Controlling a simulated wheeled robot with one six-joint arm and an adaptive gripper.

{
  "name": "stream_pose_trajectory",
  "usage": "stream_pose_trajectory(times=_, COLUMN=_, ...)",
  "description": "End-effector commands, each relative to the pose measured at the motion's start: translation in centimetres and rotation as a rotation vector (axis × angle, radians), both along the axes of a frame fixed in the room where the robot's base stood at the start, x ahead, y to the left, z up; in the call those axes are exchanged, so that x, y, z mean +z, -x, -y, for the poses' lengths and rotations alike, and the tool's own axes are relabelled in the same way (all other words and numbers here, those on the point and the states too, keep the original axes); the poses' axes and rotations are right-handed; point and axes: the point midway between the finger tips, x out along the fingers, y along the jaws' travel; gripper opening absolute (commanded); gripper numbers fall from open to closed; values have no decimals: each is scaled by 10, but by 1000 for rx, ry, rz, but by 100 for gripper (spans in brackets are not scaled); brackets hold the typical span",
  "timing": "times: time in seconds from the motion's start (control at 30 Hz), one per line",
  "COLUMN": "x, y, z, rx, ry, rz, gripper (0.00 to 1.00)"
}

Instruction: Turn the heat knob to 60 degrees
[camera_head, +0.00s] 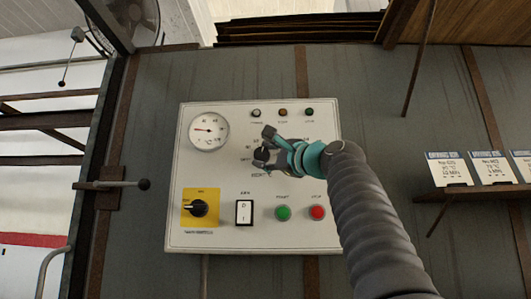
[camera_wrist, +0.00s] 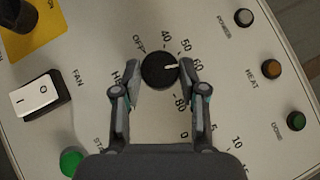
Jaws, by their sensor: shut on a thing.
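The heat knob (camera_wrist: 158,72) is round and black, in the middle of the wrist view. Its white pointer line faces right, at about the printed 60 mark. My gripper (camera_wrist: 160,75) has one finger on each side of the knob, shut on it. In the head view the knob (camera_head: 262,155) is partly visible in front of my gripper (camera_head: 268,148), which reaches in from the right. The printed scale shows OFF, 40, 50, 60 and 80; the mark between 60 and 80 is hidden by the right finger.
The white control panel (camera_head: 232,110) also bears a dial gauge (camera_head: 209,131), a yellow-backed rotary switch (camera_head: 199,208), a fan rocker switch (camera_head: 243,212), a green button (camera_head: 283,213) and a red button (camera_head: 317,213). Cards (camera_head: 447,170) stand on a shelf at right.

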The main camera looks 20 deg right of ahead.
Motion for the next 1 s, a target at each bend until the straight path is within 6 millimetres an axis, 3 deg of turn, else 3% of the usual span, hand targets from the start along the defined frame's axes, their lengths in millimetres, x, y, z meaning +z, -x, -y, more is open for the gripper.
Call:
stream_pose_trajectory(times=0.27, x=-1, y=-1, z=1, rx=0, ry=0, rz=-2, gripper=7)
stream_pose_trajectory(times=0.3, x=-1, y=-1, z=1, rx=0, ry=0, rz=-2, gripper=47)
stream_pose_trajectory(times=0.4, x=-1, y=-1, z=1, rx=0, ry=-1, rz=-2, gripper=68)
stream_pose_trajectory(times=0.77, x=0, y=1, z=1, rx=-1, ry=-1, rz=-1, gripper=68)
stream_pose_trajectory(times=1.0, x=-3, y=13, z=6, rx=0, ry=1, rz=-2, gripper=68)
